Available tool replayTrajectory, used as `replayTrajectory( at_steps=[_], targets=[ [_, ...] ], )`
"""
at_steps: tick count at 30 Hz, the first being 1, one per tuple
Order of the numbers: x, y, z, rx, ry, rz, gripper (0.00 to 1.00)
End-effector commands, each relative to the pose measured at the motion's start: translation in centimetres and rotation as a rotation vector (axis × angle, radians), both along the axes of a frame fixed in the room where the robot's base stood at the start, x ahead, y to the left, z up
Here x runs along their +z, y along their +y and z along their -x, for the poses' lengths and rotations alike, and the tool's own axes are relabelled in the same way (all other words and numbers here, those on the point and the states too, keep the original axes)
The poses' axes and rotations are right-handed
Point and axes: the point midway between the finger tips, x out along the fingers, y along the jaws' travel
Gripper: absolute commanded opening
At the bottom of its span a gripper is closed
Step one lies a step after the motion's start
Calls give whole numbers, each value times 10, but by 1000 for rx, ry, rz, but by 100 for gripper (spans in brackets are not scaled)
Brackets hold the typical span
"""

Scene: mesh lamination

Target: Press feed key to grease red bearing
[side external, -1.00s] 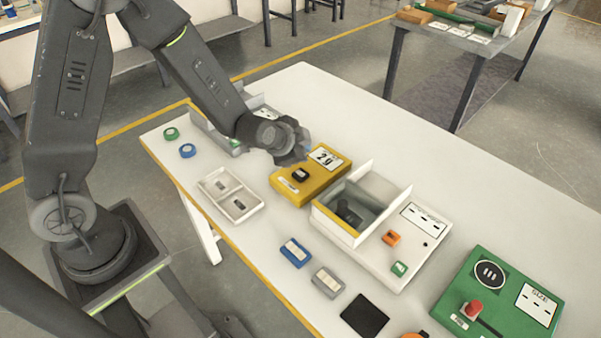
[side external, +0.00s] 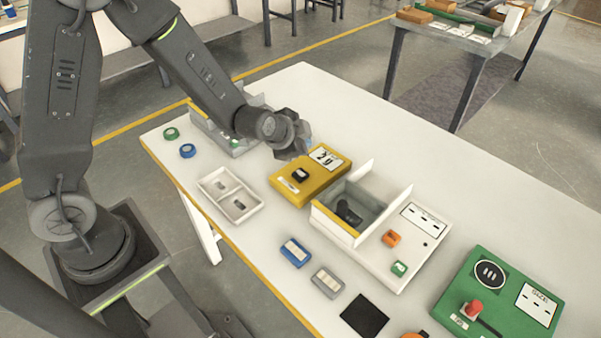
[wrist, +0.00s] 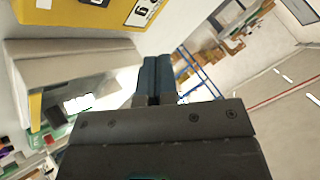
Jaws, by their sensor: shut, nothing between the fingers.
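My gripper (side external: 308,144) is in the air by the far edge of the yellow box. In the wrist view its blue fingers (wrist: 160,76) are together and empty. The yellow box (side external: 291,187) has a black key (side external: 300,174) and a white display reading about "2g". Which control is the feed key, I cannot tell. No red bearing is clearly recognisable.
A green box (side external: 460,285) with a red knob (side external: 474,309) stands at the right. A white two-part tray (side external: 215,198) with small dark parts lies left of the yellow box. Blue (side external: 295,252) and grey (side external: 327,282) blocks and a black pad (side external: 365,316) lie in front. The table's far right is clear.

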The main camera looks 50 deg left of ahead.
Motion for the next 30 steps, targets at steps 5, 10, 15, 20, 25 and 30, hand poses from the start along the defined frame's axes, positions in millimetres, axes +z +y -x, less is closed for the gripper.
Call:
replayTrajectory(
  at_steps=[5,10,15,20,25,30],
  targets=[
    [-27,0,0,1,5,0,0],
    [-48,0,0,-1,3,1,0],
    [-62,0,0,0,1,1,0],
    [-67,0,0,0,0,2,0],
    [-68,0,0,-1,-1,2,0],
    [-68,0,0,-1,-1,2,0]
  ],
)
